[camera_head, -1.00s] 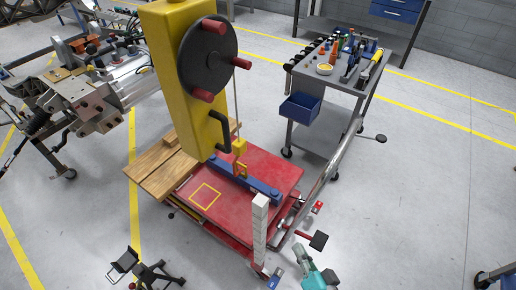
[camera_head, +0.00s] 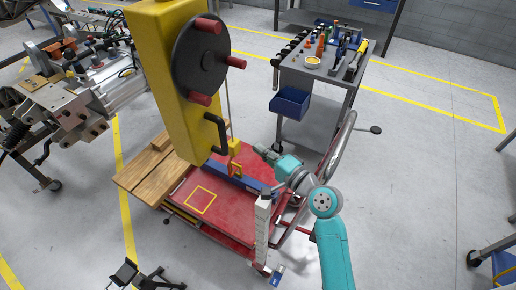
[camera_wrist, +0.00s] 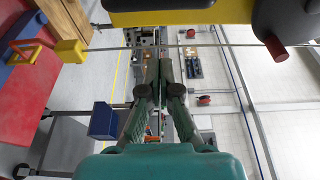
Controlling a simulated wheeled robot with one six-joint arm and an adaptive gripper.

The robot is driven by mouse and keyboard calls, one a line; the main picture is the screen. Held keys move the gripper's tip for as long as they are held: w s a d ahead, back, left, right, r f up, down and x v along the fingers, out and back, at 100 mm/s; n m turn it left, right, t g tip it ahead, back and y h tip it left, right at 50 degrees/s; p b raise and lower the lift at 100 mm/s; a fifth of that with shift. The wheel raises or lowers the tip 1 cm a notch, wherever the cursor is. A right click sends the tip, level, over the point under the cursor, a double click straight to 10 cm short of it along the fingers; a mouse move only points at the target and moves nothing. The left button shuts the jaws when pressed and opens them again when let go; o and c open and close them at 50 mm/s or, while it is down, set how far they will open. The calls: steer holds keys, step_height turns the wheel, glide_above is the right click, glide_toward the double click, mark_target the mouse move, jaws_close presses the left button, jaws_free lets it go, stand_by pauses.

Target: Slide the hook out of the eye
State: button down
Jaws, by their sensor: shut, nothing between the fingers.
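A yellow hook block (camera_head: 234,147) hangs on a thin cable below a yellow hoist column (camera_head: 165,80) with a dark wheel and red handles. Below it an orange-yellow eye (camera_head: 236,169) stands on a blue bar (camera_head: 222,178). The hook's engagement with the eye is too small to make out. The wrist view shows the block (camera_wrist: 70,50), the eye (camera_wrist: 22,52) and the blue bar (camera_wrist: 20,18) at upper left. My gripper (camera_head: 258,149) is shut and empty, right of the block and apart from it; its fingertips (camera_wrist: 166,68) lie just below the cable in the wrist view.
The blue bar lies on a red lift table (camera_head: 215,210) with wooden boards (camera_head: 150,175) on its left. A pale post (camera_head: 263,225) stands at its front. A tool cart (camera_head: 325,70) with a blue bin (camera_head: 289,103) stands behind right. Open floor lies right.

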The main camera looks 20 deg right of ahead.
mark_target(222, 142)
steer(key=x, duration=1.2)
steer(key=shift+s, duration=0.1)
stand_by(0.9)
steer(key=shift+s+a, duration=0.6)
steer(key=shift+a, duration=0.25)
steer(key=shift+s+a, duration=0.55)
steer(key=shift+a, duration=0.3)
steer(key=shift+s+a, duration=0.6)
steer(key=shift+a, duration=0.3)
steer(key=shift+s+a, duration=0.85)
steer(key=shift+a, duration=0.3)
steer(key=shift+s+a, duration=0.85)
steer(key=shift+a, duration=0.25)
steer(key=shift+w+d, duration=0.45)
steer(key=shift+d, duration=0.2)
steer(key=shift+w+d, duration=0.4)
steer(key=shift+d, duration=0.25)
steer(key=s+d, duration=0.5)
steer(key=s, duration=0.2)
steer(key=shift+s+d, duration=0.1)
